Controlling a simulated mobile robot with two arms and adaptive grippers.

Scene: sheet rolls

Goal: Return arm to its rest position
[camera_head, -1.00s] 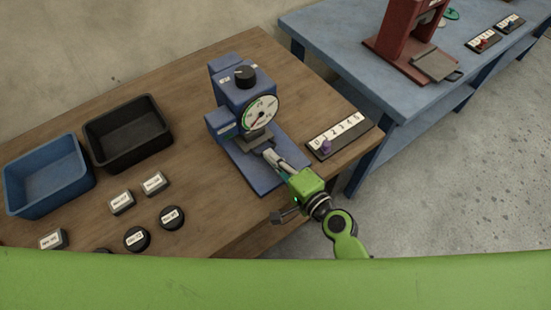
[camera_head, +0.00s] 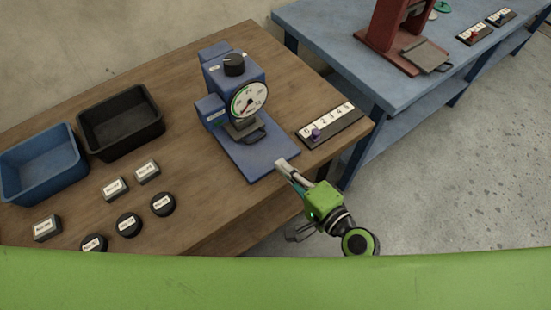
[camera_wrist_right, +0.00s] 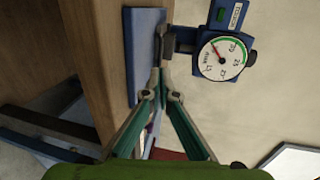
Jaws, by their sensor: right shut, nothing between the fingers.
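My right gripper (camera_head: 284,167) is shut and empty at the front edge of the blue dial press's base (camera_head: 258,160). Its green arm comes up from the lower right in the head view. In the right wrist view the two fingers (camera_wrist_right: 163,84) meet at their tips, with the press's base behind them. The blue press (camera_head: 232,85) has a round white dial (camera_head: 249,99), a black knob on top and a small dark plate below the dial. The dial also shows in the right wrist view (camera_wrist_right: 222,58). My left gripper is not in view.
A numbered slider board (camera_head: 330,126) with a purple knob lies right of the press. A blue bin (camera_head: 43,187), a black bin (camera_head: 122,145) and several labelled blocks and discs are on the left. A blue table (camera_head: 400,85) with a red press (camera_head: 389,45) stands at right.

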